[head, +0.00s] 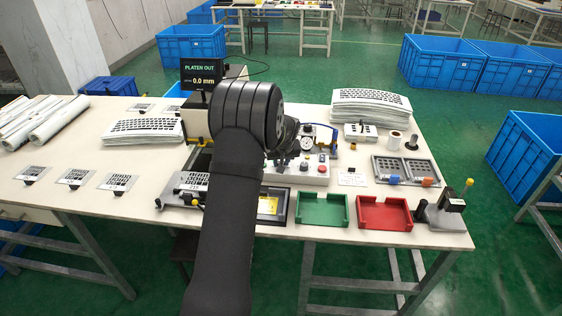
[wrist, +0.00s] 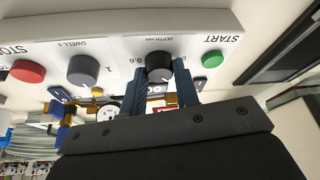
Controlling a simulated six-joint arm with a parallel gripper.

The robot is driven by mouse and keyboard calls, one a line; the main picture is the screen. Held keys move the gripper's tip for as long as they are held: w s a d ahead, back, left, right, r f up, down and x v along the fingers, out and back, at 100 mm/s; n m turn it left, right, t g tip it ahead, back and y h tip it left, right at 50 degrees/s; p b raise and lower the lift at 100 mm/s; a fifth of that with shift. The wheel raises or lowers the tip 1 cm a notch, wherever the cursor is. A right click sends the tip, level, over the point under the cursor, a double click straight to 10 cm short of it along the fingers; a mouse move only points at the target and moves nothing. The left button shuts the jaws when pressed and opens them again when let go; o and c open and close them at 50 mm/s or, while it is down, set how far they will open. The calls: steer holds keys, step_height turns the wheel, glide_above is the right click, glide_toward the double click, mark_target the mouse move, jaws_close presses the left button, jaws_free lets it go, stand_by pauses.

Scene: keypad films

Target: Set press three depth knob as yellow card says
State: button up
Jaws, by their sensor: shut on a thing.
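In the wrist view, the black depth knob (wrist: 159,65) sits on the white control panel (wrist: 215,32), under the label "DEPTH mm". A "0.6" scale mark shows beside it. My gripper (wrist: 161,78) is shut on this knob, one dark finger on each side. In the head view, the panel (head: 310,178) is partly hidden by my arm, which also covers much of the gripper.
A dwell knob (wrist: 83,69) and red stop button (wrist: 28,71) are left of the depth knob, and a green start button (wrist: 212,60) is right. A display (head: 204,73) reads "PLATEN OUT 0.0 mm". Green (head: 322,222) and red (head: 384,226) trays stand in front.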

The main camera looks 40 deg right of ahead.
steer(key=shift+n, duration=0.7)
steer(key=o, duration=1)
steer(key=v, duration=1.7)
steer(key=shift+s+d+r, duration=0.2)
steer(key=shift+d, duration=0.15)
steer(key=x, duration=1.7)
steer(key=shift+w+a+f, duration=0.2)
steer(key=shift+a, duration=0.1)
